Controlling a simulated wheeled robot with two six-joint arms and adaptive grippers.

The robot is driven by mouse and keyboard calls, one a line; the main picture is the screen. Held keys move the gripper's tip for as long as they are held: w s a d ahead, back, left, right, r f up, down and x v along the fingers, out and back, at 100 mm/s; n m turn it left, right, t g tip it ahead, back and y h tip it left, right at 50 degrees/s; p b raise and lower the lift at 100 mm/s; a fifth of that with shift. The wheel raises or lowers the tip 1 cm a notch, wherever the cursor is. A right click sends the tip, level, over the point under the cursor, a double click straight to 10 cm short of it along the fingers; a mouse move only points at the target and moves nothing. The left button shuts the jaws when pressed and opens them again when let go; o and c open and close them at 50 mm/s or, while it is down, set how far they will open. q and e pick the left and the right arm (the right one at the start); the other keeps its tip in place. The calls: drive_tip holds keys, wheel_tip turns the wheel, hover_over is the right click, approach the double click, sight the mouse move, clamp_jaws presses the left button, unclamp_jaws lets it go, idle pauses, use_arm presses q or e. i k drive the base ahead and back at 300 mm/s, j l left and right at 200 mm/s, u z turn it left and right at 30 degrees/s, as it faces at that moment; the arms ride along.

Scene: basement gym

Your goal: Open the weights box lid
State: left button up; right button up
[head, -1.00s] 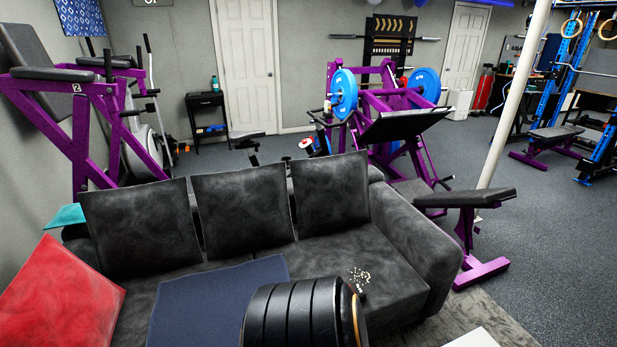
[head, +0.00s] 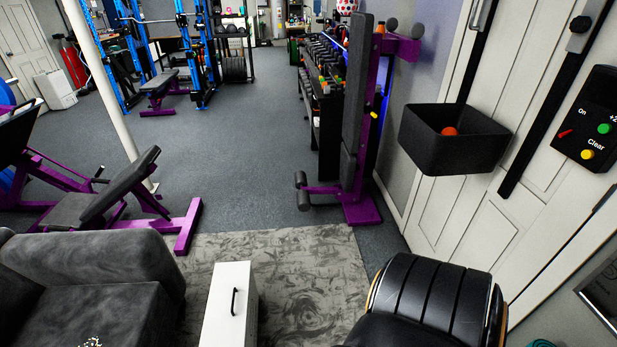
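A white box (head: 222,310) with a black bar handle (head: 234,301) stands on the grey patterned rug at the bottom centre of the head view. It looks like the weights box. Its white top looks shut, with no gap that I can see. The bottom of the box is cut off by the picture edge. Neither of my grippers is in view, so I cannot tell how they stand to the box.
A dark grey sofa (head: 105,262) stands left of the box. The rug (head: 315,270) is clear to its right. A purple-framed bench (head: 352,185) stands beyond the rug. A black wall bin (head: 455,145) holds an orange ball at right. Open floor (head: 235,160) lies behind.

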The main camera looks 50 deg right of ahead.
sight(225, 323)
drive_tip(key=z, duration=0.75)
